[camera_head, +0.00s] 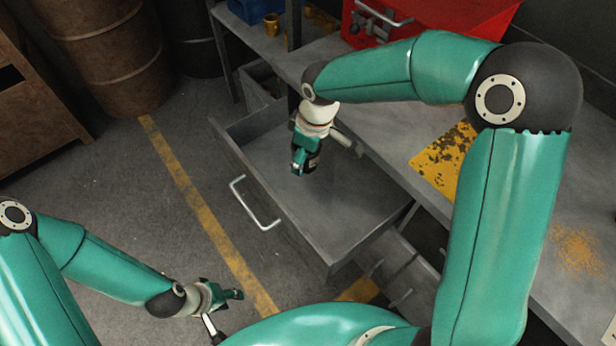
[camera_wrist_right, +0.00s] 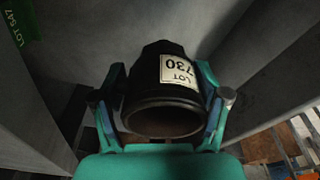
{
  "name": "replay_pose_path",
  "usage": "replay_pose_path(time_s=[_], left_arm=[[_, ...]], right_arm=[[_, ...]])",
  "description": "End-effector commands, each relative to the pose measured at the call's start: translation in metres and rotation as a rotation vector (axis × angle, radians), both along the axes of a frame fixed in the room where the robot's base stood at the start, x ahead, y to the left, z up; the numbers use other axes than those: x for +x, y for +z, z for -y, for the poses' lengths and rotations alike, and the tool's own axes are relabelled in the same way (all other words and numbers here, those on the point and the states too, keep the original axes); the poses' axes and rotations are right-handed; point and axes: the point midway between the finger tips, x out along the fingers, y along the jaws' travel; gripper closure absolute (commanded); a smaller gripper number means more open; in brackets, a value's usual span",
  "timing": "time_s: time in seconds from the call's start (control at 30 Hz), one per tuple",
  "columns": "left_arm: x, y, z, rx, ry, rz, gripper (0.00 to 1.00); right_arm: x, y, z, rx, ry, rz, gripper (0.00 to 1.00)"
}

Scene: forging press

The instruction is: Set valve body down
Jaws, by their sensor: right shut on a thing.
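The valve body (camera_wrist_right: 158,88) is a dark, hollow round part with a white label reading LOT 730. In the right wrist view it sits between the two fingers of my right gripper (camera_wrist_right: 160,112), which is shut on it, its round opening facing the camera. In the head view my right gripper (camera_head: 305,158) points down over the open grey drawer (camera_head: 342,236), and the valve body is mostly hidden by the fingers. I cannot tell whether the part touches the drawer floor. My left gripper (camera_head: 224,310) is low at the bottom left, its fingers spread and empty.
The drawer's handle (camera_head: 255,204) faces left. The workbench (camera_head: 520,240) is to the right, with a worn yellow patch (camera_head: 443,160). A red box (camera_head: 430,20) with metal parts is at the back. The drawer floor looks clear.

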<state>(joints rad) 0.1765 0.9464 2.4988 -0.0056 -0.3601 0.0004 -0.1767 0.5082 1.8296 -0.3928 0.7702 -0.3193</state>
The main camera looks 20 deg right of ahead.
Motion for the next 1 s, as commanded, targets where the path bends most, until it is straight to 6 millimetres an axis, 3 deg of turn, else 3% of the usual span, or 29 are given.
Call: replay_pose_path(time_s=[0.03,0.13,0.43,0.63,0.97,1.0], left_arm=[[0.0,-0.002,0.0,0.0,0.0,0.0,0.6],[0.0,-0.004,0.0,0.0,0.0,0.0,0.6],[0.0,-0.006,0.0,0.0,0.0,0.0,0.6],[0.0,-0.009,0.0,0.0,0.0,0.0,0.6],[0.0,-0.009,0.0,0.0,0.0,0.0,0.6],[0.0,-0.009,0.0,0.0,0.0,0.0,0.6]], right_arm=[[-0.001,-0.014,0.0,0.0,-0.001,-0.003,0.81],[0.0,-0.032,0.0,0.0,-0.001,-0.002,0.81],[0.0,-0.055,0.0,0.0,-0.002,0.0,0.81],[0.0,-0.084,0.001,0.0,-0.003,-0.001,0.81],[0.0,-0.09,0.001,0.001,-0.003,0.002,0.81],[0.0,-0.091,0.001,0.0,-0.003,0.001,0.2]])
